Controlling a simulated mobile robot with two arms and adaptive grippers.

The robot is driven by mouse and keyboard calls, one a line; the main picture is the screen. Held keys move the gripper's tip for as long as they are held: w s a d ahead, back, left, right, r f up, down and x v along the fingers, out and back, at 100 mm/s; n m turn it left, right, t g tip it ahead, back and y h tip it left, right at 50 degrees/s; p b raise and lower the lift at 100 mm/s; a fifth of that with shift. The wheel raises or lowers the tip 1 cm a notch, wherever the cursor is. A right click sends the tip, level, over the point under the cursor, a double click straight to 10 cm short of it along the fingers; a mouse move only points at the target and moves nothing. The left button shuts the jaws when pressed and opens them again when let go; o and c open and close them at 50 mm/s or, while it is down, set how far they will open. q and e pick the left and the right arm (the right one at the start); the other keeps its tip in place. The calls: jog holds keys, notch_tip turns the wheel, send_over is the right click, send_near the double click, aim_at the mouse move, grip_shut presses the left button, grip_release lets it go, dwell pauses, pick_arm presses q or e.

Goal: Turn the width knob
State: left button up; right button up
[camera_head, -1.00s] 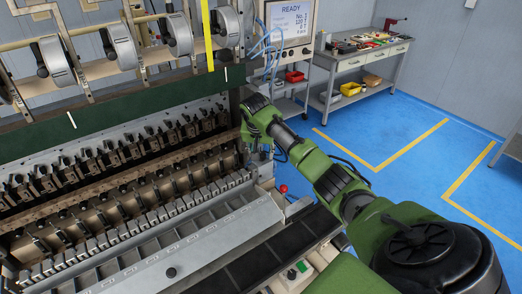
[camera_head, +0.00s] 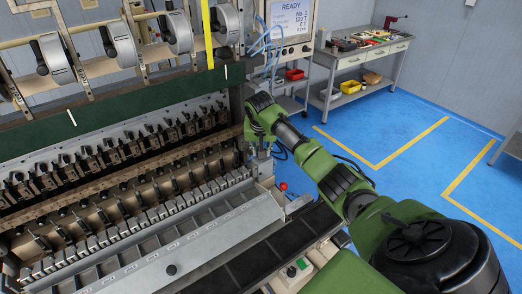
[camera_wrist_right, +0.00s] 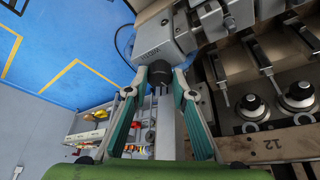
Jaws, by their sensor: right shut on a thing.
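In the head view my right arm reaches in from the lower right to the right end of the machine. There its green wrist hides the knob. My left gripper is not in view.
The coil winder's long bed (camera_head: 160,240) fills the left side. Two more black knobs on round bases, one of them here (camera_wrist_right: 297,92), sit beside the held knob. A red ball-topped lever (camera_head: 283,186) stands near my forearm. The blue floor (camera_head: 410,150) is clear on the right.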

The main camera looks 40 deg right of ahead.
jog(key=n+t+y, duration=0.1)
jog(key=n, duration=0.3)
jog(key=shift+s+d, duration=0.1)
jog(key=shift+d, duration=0.05)
jog(key=shift+d+r+n+y, duration=0.1)
jog(key=shift+n+y, duration=0.8)
jog(key=shift+n, duration=1.2)
jog(key=o, duration=1.1)
jog(key=v, duration=1.2)
